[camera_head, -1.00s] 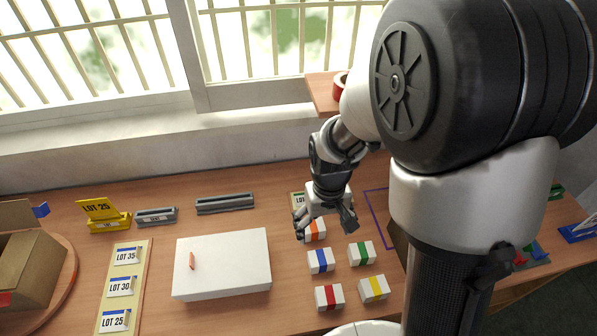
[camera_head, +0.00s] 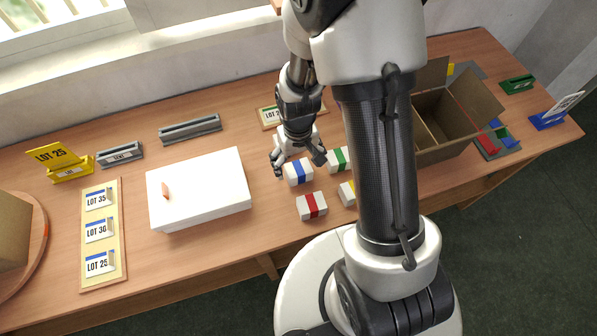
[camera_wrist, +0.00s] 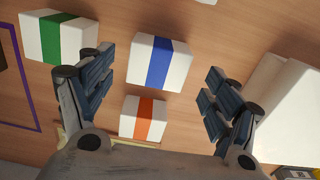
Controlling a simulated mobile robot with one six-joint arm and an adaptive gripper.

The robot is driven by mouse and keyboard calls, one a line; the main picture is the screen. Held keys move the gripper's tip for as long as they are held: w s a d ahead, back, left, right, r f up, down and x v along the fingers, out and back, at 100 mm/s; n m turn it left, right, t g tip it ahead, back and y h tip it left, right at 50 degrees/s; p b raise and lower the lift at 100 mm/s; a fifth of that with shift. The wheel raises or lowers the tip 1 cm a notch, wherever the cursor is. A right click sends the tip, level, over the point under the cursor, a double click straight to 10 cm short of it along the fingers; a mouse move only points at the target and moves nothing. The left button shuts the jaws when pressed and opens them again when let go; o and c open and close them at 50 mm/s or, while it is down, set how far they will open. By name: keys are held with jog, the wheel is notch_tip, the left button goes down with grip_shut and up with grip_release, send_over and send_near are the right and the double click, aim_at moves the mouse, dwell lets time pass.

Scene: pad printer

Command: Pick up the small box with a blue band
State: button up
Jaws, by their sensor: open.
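The small white box with a blue band (camera_head: 298,172) stands on the table in the head view, just in front of my gripper (camera_head: 298,163). In the wrist view the blue-banded box (camera_wrist: 159,63) lies between and beyond the fingertips of my gripper (camera_wrist: 158,85). My gripper is open and empty, fingers spread wide to either side. The box appears apart from both fingers. A white box with an orange band (camera_wrist: 143,118) sits nearer the palm in the wrist view. My gripper mostly hides it in the head view.
A green-banded box (camera_wrist: 57,36) is close to one finger in the wrist view. Red-banded (camera_head: 311,206) and yellow-banded (camera_head: 347,193) boxes stand nearer the table's front. A large white box (camera_head: 200,189) is at left, an open cardboard box (camera_head: 440,122) at right.

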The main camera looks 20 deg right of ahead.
aim_at(299, 168)
notch_tip(299, 168, down, 5)
jog(key=shift+d+r+b, duration=0.1)
jog(key=shift+r+b, duration=0.1)
jog(key=shift+b, duration=0.75)
jog(key=shift+r, duration=0.1)
jog(key=shift+c, duration=0.6)
jog(key=c, duration=1)
jog(key=shift+c, duration=0.2)
